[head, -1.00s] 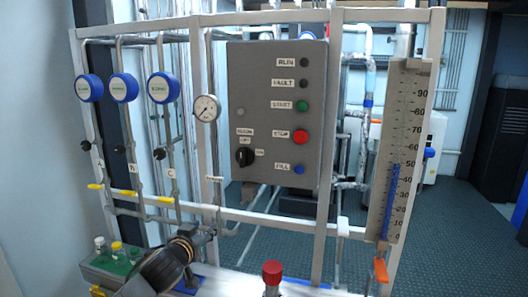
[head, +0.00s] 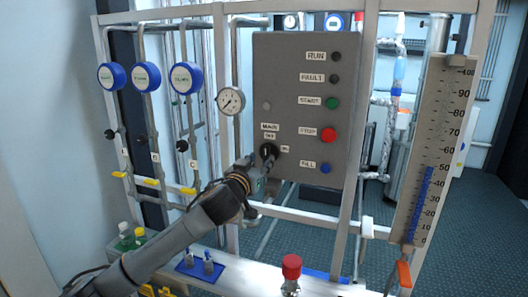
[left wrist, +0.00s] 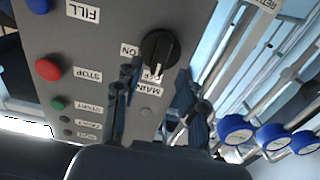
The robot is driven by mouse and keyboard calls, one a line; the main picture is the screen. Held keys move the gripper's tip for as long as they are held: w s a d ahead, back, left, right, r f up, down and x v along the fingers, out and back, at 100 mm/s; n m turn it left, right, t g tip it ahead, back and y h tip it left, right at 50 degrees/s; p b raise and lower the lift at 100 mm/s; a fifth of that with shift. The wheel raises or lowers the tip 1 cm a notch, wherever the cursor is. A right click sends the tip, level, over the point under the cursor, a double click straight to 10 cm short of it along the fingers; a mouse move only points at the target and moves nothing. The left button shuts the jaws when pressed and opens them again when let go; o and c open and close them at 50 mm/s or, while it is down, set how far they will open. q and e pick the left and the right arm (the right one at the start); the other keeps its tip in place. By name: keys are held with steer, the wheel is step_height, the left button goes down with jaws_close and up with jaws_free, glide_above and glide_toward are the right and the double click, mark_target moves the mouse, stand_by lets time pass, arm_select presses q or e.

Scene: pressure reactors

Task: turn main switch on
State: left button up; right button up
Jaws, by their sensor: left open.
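The main switch is a black round knob (head: 269,149) at the lower left of the grey control panel (head: 300,85). In the left wrist view the knob (left wrist: 160,50) sits beside its ON and OFF labels, and its white mark appears to point at OFF. My left gripper (head: 265,168) is at the panel, just below the knob in the head view. In the left wrist view its two fingers (left wrist: 156,95) are apart and empty, one on each side of the area just below the knob. I cannot tell whether they touch it. My right gripper is not in view.
The panel also bears a green START button (head: 333,103), a red STOP button (head: 328,134) and a blue FILL button (head: 325,169). A pressure gauge (head: 231,100) and pipes are left of it. A frame rail (head: 310,218) runs below, and a scaled level board (head: 432,150) stands right.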

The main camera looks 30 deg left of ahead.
mark_target(265, 155)
arm_select(q)
steer(key=shift+p+x, duration=0.4)
steer(key=shift+x, duration=1.35)
steer(key=shift+c, duration=0.5)
jaws_close()
